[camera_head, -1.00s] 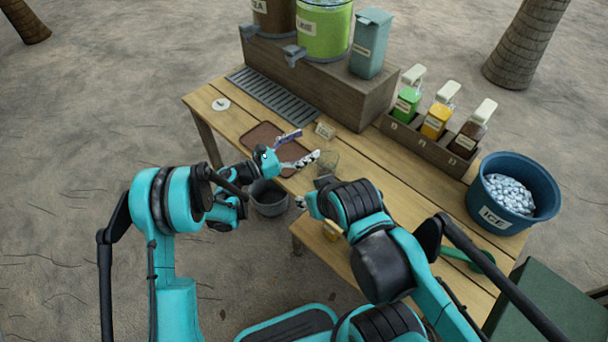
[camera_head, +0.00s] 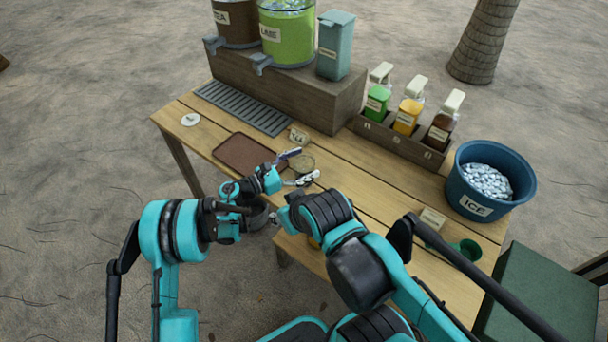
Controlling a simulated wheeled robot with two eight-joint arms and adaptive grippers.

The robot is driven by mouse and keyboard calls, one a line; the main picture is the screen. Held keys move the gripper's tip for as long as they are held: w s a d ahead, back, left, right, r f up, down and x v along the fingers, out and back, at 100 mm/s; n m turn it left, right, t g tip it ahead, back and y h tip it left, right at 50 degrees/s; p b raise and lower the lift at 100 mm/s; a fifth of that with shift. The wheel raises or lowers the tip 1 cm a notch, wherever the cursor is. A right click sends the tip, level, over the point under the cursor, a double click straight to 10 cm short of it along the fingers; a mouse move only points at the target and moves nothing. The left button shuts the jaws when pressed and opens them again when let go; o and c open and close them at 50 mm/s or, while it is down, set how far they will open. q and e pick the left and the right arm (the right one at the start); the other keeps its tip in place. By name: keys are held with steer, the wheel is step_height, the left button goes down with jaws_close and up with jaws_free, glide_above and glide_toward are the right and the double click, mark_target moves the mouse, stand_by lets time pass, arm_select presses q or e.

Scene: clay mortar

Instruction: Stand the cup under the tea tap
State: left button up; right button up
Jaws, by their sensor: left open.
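The clear cup (camera_head: 304,161) stands on the wooden table beside the brown tray, faint and partly hidden by my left gripper. My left gripper (camera_head: 303,167) is open, one fingertip on each side of the cup's near left side. Whether the fingers touch it I cannot tell. The brown tea dispenser (camera_head: 238,24) stands on a wooden riser at the back left, its grey tea tap (camera_head: 214,45) over the slotted drip grate (camera_head: 243,107). My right gripper (camera_head: 275,217) is mostly hidden behind its own arm, near the table's front edge.
The lime dispenser (camera_head: 288,35) and a blue-grey container (camera_head: 335,45) are beside the tea. A brown tray (camera_head: 242,153) lies left of the cup, a small tea card (camera_head: 298,137) behind it. Bottles (camera_head: 408,114) and an ice bucket (camera_head: 461,190) stand right. The grate is clear.

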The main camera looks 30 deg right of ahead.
arm_select(q)
steer(key=c, duration=1.5)
steer(key=shift+r, duration=0.2)
